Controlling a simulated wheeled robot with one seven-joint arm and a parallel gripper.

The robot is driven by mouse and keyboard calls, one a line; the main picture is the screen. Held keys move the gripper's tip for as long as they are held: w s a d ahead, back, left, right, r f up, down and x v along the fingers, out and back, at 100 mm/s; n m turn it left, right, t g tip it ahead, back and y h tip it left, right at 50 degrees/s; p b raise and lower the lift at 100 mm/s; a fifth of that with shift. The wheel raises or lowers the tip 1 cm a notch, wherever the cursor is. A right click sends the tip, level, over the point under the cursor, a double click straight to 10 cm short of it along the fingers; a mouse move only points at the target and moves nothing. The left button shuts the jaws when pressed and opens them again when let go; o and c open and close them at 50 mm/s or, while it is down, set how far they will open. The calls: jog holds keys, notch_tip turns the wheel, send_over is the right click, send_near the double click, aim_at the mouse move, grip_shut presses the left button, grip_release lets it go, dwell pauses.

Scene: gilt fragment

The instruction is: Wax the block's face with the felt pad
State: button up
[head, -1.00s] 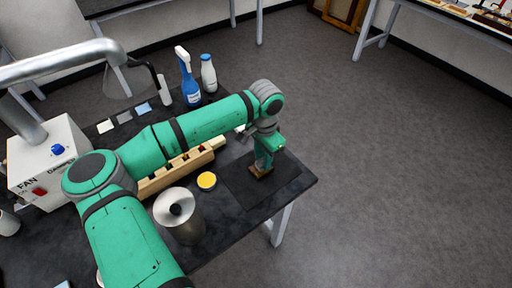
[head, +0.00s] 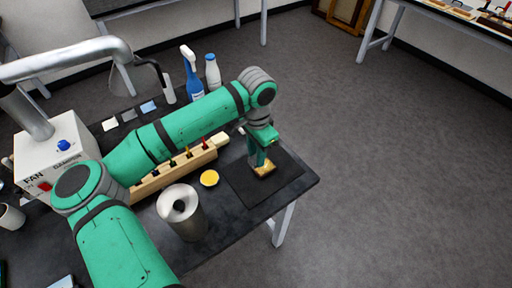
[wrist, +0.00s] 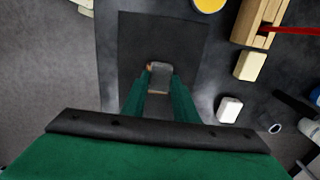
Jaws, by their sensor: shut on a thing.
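My gripper (head: 261,158) points down over the dark mat (head: 238,183) near the right end of the table. Its green fingers also show in the wrist view (wrist: 159,84), shut on a small grey felt pad (wrist: 160,71). A small gold-brown block (head: 265,169) lies on the mat directly below the fingertips. In the wrist view only a brown sliver shows beside the pad; the pad and fingers hide the rest. The pad is at or very near the block; I cannot tell whether they touch. A round tin of yellow wax (head: 209,178) stands open left of the mat.
A wooden rack (head: 150,185) with several coloured handles lies behind the tin. A metal cylinder (head: 190,222) stands in front of it. A blue spray bottle (head: 194,90) and a white bottle (head: 212,73) stand at the back. The mat's right part is clear; the table edge is close.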

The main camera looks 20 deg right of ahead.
jog(key=shift+a+r, duration=0.25)
jog(key=shift+r, duration=0.95)
jog(key=shift+s+d+r, duration=0.1)
jog(key=shift+d+r, duration=0.05)
jog(key=shift+r, duration=0.25)
